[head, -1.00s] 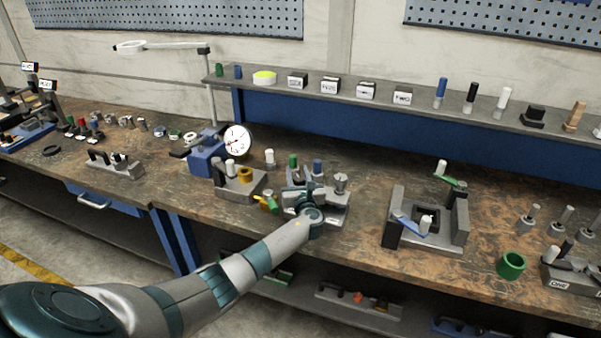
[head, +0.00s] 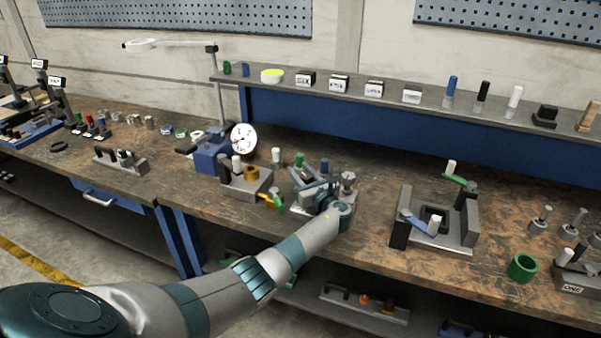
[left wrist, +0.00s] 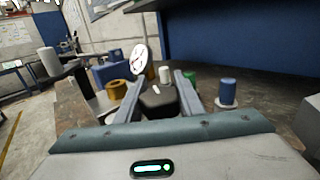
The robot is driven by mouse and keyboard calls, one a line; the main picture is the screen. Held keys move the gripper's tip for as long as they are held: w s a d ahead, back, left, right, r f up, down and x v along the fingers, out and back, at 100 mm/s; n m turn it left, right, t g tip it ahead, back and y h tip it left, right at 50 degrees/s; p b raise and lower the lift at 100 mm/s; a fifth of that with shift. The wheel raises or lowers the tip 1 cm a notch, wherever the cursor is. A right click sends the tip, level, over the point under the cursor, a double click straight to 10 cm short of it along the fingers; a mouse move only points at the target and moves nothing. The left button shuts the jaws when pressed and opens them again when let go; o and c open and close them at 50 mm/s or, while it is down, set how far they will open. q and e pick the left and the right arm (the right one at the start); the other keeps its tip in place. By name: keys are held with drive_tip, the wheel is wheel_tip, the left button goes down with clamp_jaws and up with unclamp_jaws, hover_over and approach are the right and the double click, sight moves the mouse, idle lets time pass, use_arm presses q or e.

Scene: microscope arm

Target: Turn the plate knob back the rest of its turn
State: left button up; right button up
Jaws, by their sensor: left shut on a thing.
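My left gripper (head: 312,190) is over the grey fixture in the middle of the bench, its arm reaching in from the front. In the left wrist view the two fingers of my left gripper (left wrist: 158,90) stand on either side of a dark knob (left wrist: 158,104) with a white mark on top, and are shut on it. In the head view this knob is hidden by my gripper and wrist. A round metal knob (head: 348,178) shows at the fixture's right end. My right gripper is in neither view.
Beside the fixture stand a green peg (head: 299,159) and a blue peg (head: 324,165). To the left are a block with a brass ring (head: 251,173) and a dial gauge (head: 243,139). A grey frame with coloured levers (head: 462,222) stands to the right, with bare bench between.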

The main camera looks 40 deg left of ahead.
use_arm(q)
drive_tip(key=o, duration=1.1)
drive_tip(key=shift+s+f, duration=0.1)
drive_tip(key=shift+f, duration=0.25)
drive_tip(key=shift+c, duration=0.2)
drive_tip(key=shift+r, duration=0.25)
drive_tip(key=shift+r, duration=0.45)
wheel_tip(320, 180, up, 3)
drive_tip(key=shift+f+b, duration=0.1)
drive_tip(key=shift+b, duration=0.35)
drive_tip(key=d+r+b, duration=0.3)
drive_tip(key=d+r, duration=0.4)
drive_tip(key=d, duration=0.4)
drive_tip(key=shift+w+d, duration=0.3)
drive_tip(key=shift+d, duration=0.1)
